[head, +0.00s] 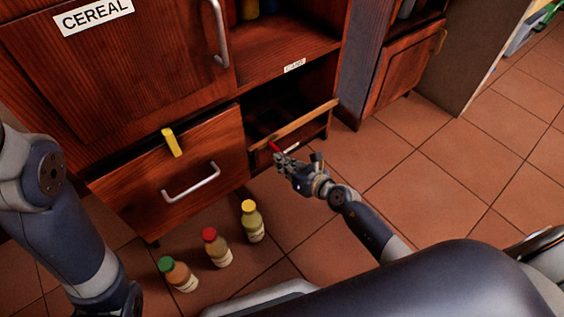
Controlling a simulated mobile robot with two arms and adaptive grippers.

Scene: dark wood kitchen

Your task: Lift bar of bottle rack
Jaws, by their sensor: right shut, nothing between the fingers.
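The bottle rack (262,132) is a low open compartment in the dark wood cabinet, with a light wooden bar (308,119) across its front. My right gripper (277,152) is shut and empty at the front of the rack, just below the bar. A small red piece shows at its fingertips; I cannot tell whether they touch the bar. Three bottles stand on the floor: one with a green cap (178,274), one with a red cap (217,248) and one with a yellow cap (252,222). My left arm shows at the left edge, but its gripper is out of view.
A drawer (171,172) with a metal handle (191,183) stands slightly open left of the rack, with a yellow clip-like piece (172,142) on its top edge. A cabinet door labelled CEREAL (92,14) is above. Tiled floor (420,190) is clear to the right.

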